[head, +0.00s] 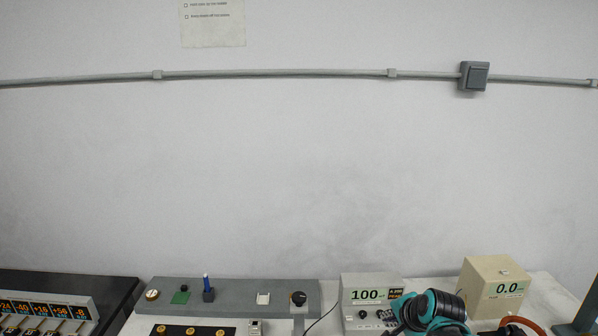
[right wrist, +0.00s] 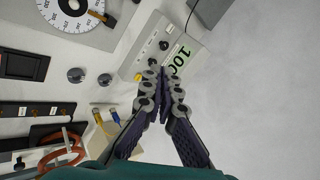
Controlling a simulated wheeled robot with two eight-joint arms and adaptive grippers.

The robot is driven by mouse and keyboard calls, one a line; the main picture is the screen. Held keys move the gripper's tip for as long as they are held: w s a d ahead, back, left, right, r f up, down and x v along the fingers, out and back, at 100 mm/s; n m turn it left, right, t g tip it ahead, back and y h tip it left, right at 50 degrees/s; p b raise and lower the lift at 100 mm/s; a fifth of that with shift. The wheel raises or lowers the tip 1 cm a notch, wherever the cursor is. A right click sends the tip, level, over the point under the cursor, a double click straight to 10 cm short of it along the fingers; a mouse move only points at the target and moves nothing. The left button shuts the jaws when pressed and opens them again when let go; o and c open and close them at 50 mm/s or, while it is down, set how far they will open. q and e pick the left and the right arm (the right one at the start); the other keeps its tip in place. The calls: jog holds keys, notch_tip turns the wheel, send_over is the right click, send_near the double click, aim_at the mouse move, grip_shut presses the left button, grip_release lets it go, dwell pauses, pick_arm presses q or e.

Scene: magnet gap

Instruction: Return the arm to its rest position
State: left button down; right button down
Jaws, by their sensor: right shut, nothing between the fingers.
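My right gripper (head: 400,318) shows at the bottom of the head view, right of centre, as teal and black parts in front of the bench instruments. In the right wrist view its two dark fingers (right wrist: 163,73) come together at the tips, shut with nothing between them. The tips appear over or beside a grey instrument box reading 100 (right wrist: 195,48); I cannot tell whether they touch it. My left gripper is not in view.
The 100 box (head: 352,287) stands left of the right gripper, and a beige 0.0 meter (head: 483,270) stands behind right. A grey console (head: 235,290) is left of centre. An orange cable coil (right wrist: 62,150) lies near the wrist.

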jog(key=s+a+f+n, duration=0.1)
jog(key=s+a+n, duration=0.1)
jog(key=s+n, duration=0.4)
jog(key=s+a+f+n+h, duration=0.1)
jog(key=s+n, duration=0.6)
jog(key=s, duration=0.8)
jog(key=shift+s+a+f+g, duration=0.35)
jog(key=shift+a+f, duration=0.4)
jog(key=shift+a, duration=0.35)
